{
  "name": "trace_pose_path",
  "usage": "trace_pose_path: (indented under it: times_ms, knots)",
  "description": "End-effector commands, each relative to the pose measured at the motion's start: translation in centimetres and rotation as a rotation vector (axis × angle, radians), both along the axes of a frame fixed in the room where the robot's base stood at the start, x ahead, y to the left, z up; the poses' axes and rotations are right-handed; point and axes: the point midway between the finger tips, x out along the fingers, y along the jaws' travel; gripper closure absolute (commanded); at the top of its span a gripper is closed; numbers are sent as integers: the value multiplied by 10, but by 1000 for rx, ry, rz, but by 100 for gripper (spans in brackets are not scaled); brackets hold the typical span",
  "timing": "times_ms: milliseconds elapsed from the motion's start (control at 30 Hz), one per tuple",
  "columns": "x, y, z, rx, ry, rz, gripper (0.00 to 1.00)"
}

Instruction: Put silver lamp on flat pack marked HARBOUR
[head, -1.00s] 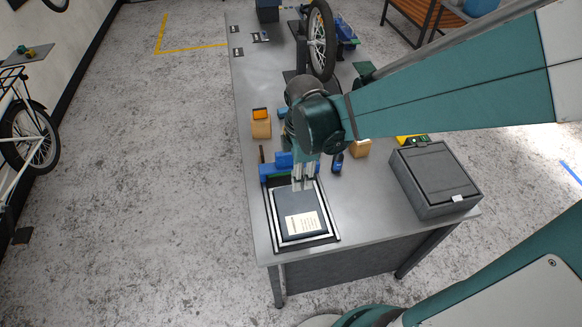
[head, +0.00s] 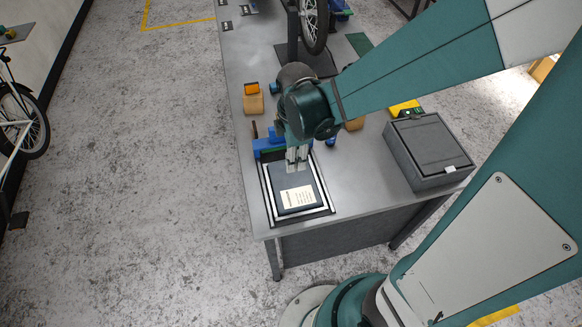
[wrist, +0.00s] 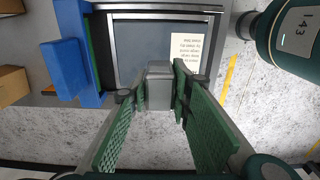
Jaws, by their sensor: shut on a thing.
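My gripper (head: 298,163) is over the far part of a dark flat pack (head: 283,177) that lies in a silver-edged frame on the bench. The pack has a cream label with print too small to read. In the wrist view the green-padded fingers of my gripper (wrist: 160,92) are shut on a small grey, box-shaped silver lamp (wrist: 160,72). The flat pack (wrist: 145,40) shows beyond the lamp, with its label to the right. I cannot tell whether the lamp touches the pack. In the head view the lamp is not clearly distinguishable from the fingers.
A blue fixture (head: 268,143) stands at the frame's far edge, near my gripper. A cardboard box with an orange item (head: 253,100) is farther back on the left. A grey lidded case (head: 425,150) stands on the right. Bare bench (head: 355,180) lies between frame and case.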

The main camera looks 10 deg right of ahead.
Motion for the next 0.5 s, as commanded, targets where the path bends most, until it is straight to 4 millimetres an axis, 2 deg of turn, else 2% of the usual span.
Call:
trace_pose_path:
  times_ms: [233,500]
  knots:
    - [0,0,-8,0,0,0,91]
    - [1,0,-35,0,0,0,91]
